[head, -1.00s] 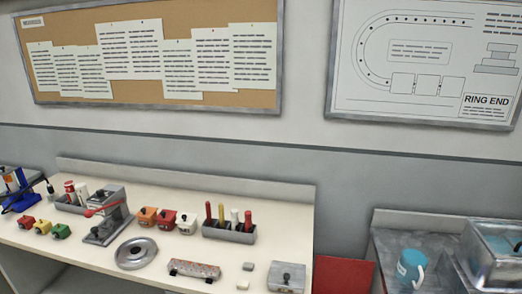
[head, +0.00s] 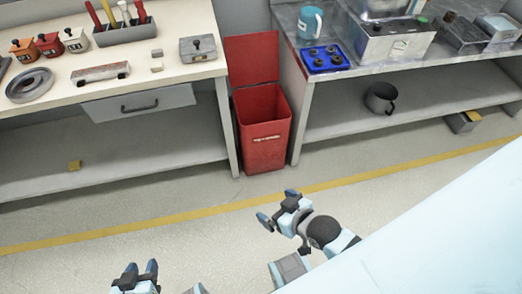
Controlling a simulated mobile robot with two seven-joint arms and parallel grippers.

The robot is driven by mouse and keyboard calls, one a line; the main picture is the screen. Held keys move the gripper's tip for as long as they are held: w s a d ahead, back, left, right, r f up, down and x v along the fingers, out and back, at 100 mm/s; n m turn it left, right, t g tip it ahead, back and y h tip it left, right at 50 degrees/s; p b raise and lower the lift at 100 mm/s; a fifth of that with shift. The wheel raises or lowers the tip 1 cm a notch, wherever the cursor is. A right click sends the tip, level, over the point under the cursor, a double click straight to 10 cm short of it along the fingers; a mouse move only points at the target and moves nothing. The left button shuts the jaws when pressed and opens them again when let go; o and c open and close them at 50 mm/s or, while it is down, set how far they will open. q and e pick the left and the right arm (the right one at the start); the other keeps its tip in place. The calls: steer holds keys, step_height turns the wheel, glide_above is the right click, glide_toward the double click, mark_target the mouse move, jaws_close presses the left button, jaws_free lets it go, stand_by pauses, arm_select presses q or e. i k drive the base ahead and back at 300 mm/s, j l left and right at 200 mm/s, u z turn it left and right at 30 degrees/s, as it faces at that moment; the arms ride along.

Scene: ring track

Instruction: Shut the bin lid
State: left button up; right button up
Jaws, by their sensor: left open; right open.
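A red bin (head: 265,137) stands on the floor in the gap between two benches. Its red lid (head: 252,60) is up, standing upright at the back of the bin, so the bin's mouth is open. My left gripper (head: 135,274) is at the bottom edge of the head view, open and empty, well short of the bin. My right gripper (head: 277,209) is open and empty over the floor, in front of and below the bin in the picture, apart from it.
A white bench (head: 170,72) with a drawer (head: 140,103) stands left of the bin. A metal bench (head: 350,75) with a blue mug (head: 311,22) and a blue tray (head: 324,59) stands right. A yellow floor line (head: 180,217) crosses clear floor before the bin.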

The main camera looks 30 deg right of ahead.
mark_target(252, 58)
steer(key=z, duration=0.4)
steer(key=i+z, duration=0.15)
steer(key=z, duration=0.3)
steer(key=i+z, duration=0.1)
steer(key=z, duration=0.3)
steer(key=i+z, duration=0.1)
steer(key=z, duration=0.3)
steer(key=i+j, duration=0.15)
steer(key=i, duration=0.15)
